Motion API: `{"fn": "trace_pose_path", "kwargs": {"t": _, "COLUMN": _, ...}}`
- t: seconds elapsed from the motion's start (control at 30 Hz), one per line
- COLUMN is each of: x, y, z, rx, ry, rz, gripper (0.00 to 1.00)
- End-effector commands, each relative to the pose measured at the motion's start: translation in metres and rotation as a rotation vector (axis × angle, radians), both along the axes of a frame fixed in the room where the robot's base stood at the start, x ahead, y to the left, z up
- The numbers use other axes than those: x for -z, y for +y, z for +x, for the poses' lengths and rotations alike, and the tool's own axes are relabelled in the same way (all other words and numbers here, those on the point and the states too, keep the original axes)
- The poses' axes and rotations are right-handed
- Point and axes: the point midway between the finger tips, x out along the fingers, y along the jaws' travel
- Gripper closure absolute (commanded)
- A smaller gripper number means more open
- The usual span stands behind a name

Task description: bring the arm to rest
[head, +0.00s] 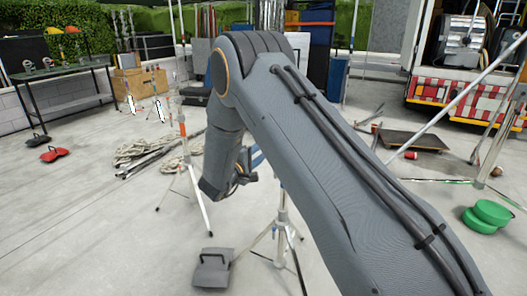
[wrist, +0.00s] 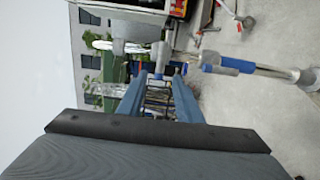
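My arm fills the middle of the head view, its elbow raised and its forearm hanging down. My gripper (head: 254,158) is partly hidden behind the wrist there; a bit of blue finger shows. In the wrist view my gripper (wrist: 160,80) shows two blue-grey fingers spread apart. Background shows through the gap, and I see nothing held between them. A light stand (head: 283,215) stands close behind the gripper in the head view, its upper part hidden by my arm. In the wrist view a silver pole with blue fittings (wrist: 228,66) lies close to the right of the fingers.
Another tripod stand (head: 190,165) stands left of my arm. A truck (head: 470,90) is at the back right. Open floor is at left.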

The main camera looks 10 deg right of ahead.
Motion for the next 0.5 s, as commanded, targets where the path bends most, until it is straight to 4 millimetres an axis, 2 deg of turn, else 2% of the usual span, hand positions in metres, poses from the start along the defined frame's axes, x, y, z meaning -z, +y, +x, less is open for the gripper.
{"fn": "trace_pose_path", "kwargs": {"t": 0.17, "x": -0.003, "y": -0.001, "z": 0.003, "rx": -0.025, "ry": -0.006, "rz": 0.042, "gripper": 0.68}}
{"fn": "trace_pose_path", "kwargs": {"t": 0.27, "x": -0.009, "y": -0.002, "z": 0.010, "rx": -0.094, "ry": -0.015, "rz": 0.159, "gripper": 0.68}}
{"fn": "trace_pose_path", "kwargs": {"t": 0.37, "x": -0.014, "y": 0.000, "z": 0.011, "rx": -0.191, "ry": -0.008, "rz": 0.356, "gripper": 0.68}}
{"fn": "trace_pose_path", "kwargs": {"t": 0.5, "x": -0.014, "y": 0.006, "z": -0.009, "rx": -0.285, "ry": 0.060, "rz": 0.675, "gripper": 0.68}}
